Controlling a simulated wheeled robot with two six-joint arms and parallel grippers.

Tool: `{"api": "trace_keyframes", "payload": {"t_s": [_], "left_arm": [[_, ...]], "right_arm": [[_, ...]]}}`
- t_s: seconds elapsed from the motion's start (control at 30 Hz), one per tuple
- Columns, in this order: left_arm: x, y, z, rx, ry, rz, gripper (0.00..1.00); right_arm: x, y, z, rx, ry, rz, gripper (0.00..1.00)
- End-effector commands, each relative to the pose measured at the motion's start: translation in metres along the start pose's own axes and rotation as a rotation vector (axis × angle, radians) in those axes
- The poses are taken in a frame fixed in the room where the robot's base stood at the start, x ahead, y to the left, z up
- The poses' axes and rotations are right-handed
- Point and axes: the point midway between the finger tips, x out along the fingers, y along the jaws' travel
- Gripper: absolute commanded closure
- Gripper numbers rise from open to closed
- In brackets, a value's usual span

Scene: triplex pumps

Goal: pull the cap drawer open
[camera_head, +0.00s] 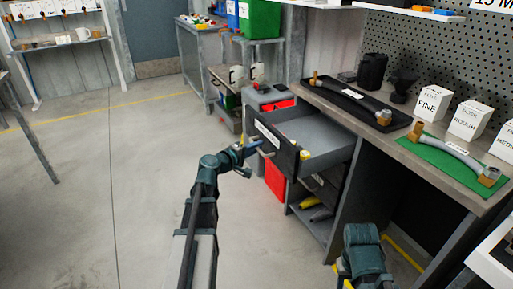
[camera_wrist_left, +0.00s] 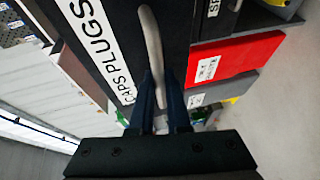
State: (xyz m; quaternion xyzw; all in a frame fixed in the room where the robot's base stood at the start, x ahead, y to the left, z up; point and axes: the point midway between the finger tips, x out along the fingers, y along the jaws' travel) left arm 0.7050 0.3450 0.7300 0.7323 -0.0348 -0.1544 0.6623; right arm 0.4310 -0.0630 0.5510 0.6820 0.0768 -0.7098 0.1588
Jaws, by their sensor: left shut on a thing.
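The cap drawer (camera_head: 330,130) stands pulled out from under the workbench, and its grey inside shows. Its dark front bears a white label, which reads "CAPS PLUGS" in the left wrist view (camera_wrist_left: 100,45). A curved grey handle (camera_wrist_left: 152,40) runs along the front. My left gripper (camera_head: 257,147) is at this handle, and in the left wrist view its fingers (camera_wrist_left: 160,88) are shut on the bar. A small yellow thing (camera_head: 304,154) shows at the drawer's front edge. Part of my right arm shows at the bottom of the head view; its fingers are not visible.
The bench top (camera_head: 402,147) holds a black tray (camera_head: 345,97), a green mat (camera_head: 433,151) with a hose, and white boxes (camera_head: 433,102). A shelf cart (camera_head: 222,50) is behind.

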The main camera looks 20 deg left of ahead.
Motion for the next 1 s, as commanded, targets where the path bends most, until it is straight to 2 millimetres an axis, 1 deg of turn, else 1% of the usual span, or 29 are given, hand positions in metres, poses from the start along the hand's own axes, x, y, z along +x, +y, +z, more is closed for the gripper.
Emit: {"api": "trace_keyframes", "payload": {"t_s": [0.1, 0.13, 0.27, 0.53, 0.67, 0.77, 1.0], "left_arm": [[0.000, 0.000, 0.000, 0.000, -0.001, -0.001, 1.00], [0.000, 0.000, 0.000, 0.001, -0.001, -0.001, 0.80], [0.000, 0.000, 0.000, 0.000, 0.000, -0.001, 0.56], [0.000, 0.000, 0.000, 0.000, 0.000, 0.000, 0.55], [-0.008, 0.001, 0.000, 0.000, 0.002, 0.000, 0.55], [-0.024, 0.001, 0.001, -0.001, 0.002, -0.001, 0.55], [-0.078, 0.002, 0.001, -0.001, 0.004, -0.001, 0.55]], "right_arm": [[0.000, 0.000, 0.000, 0.000, 0.000, 0.000, 0.50], [0.000, 0.000, 0.000, 0.000, 0.000, 0.000, 0.50], [0.000, 0.000, 0.000, 0.000, 0.000, 0.000, 0.50], [0.000, 0.000, 0.000, 0.000, 0.000, 0.000, 0.50], [-0.002, 0.000, 0.000, 0.000, 0.000, 0.000, 0.50], [-0.005, 0.000, 0.000, 0.000, 0.000, -0.001, 0.50], [-0.015, 0.001, 0.001, 0.001, 0.000, -0.002, 0.50]]}}
